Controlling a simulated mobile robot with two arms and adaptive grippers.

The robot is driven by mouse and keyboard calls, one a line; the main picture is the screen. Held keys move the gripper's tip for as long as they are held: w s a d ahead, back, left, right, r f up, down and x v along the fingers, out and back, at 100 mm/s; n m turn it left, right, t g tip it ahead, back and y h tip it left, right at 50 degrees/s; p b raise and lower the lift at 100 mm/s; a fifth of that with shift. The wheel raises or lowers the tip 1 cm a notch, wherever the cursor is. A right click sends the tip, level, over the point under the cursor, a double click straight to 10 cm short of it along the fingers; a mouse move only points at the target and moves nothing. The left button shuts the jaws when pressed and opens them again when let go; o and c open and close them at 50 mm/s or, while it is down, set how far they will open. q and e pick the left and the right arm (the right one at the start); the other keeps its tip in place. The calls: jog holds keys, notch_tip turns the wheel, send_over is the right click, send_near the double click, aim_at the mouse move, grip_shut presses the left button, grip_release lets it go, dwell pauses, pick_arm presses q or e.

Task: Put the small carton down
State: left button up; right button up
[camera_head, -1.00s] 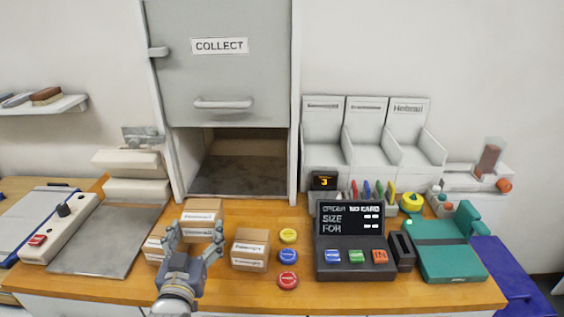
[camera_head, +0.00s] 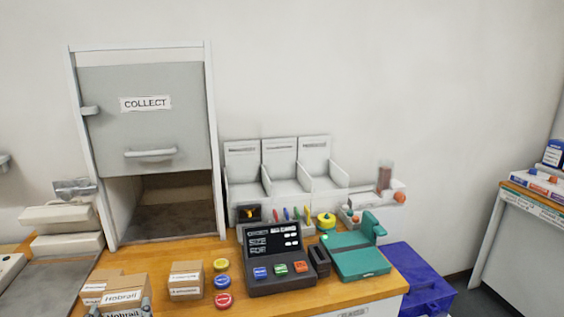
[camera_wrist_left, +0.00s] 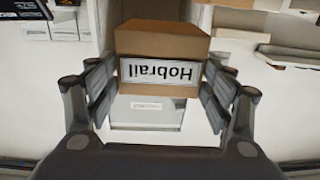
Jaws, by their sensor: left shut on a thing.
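A small brown carton (camera_head: 126,283) with white "Hobrail" labels is at the bottom left of the head view. My left gripper (camera_head: 120,310) is shut on it, with a finger on each side; the picture edge cuts off most of the gripper. In the left wrist view the same carton (camera_wrist_left: 162,42) sits between the fingers (camera_wrist_left: 160,95), its label upside down. Whether its base touches the counter is hidden. A second carton (camera_head: 92,286) stands behind it to the left, partly covered. A third carton (camera_head: 186,281) stands to its right. My right gripper is not in view.
The locker marked COLLECT (camera_head: 145,105) has an open compartment (camera_head: 175,203) beneath its door. Coloured buttons (camera_head: 222,282), a dark register (camera_head: 272,258) and a green device (camera_head: 354,253) stand right on the wooden counter (camera_head: 205,254). A blue box (camera_head: 424,283) stands beyond its right end.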

pick_arm(q)
jog(key=s+d+f+m+h, duration=0.2)
jog(key=s+d+m+h, duration=0.1)
jog(key=s+d, duration=1)
jog(key=shift+s+d+t+h, duration=0.35)
jog(key=shift+s+h, duration=0.25)
jog(key=shift+h, duration=0.2)
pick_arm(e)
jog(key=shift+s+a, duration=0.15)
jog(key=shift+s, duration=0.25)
